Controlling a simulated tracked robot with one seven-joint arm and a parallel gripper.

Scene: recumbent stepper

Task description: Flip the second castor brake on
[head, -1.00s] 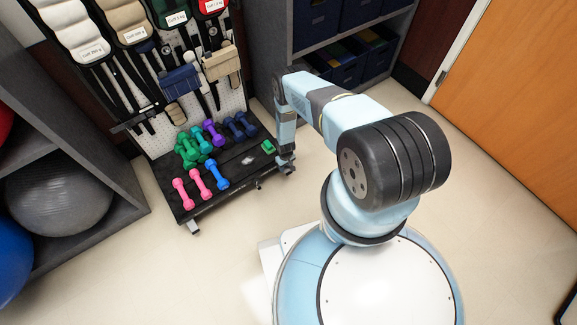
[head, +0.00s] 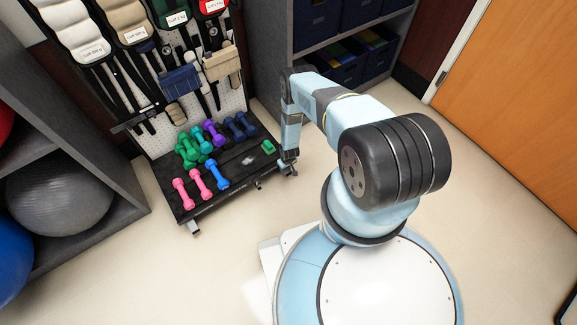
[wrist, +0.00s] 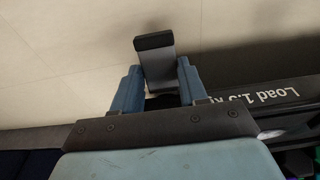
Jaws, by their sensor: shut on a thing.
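The dumbbell rack's low dark base (head: 232,190) stands on castors. One castor (head: 196,232) shows at its front left corner and another (head: 259,186) along the front edge. My gripper (head: 290,170) points down by the right end of the base, low near the floor. In the wrist view its two blue fingers (wrist: 158,72) are shut around a grey tab with a dark end, which looks like a castor brake lever (wrist: 155,45). The castor wheel under it is hidden, and I cannot tell whether the brake is on.
Several coloured dumbbells (head: 209,178) lie on the base, below a pegboard of cuff weights (head: 180,80). A grey shelf with bins (head: 280,50) stands behind my arm. A shelf with exercise balls (head: 60,193) is at left. The floor in front (head: 190,285) is clear.

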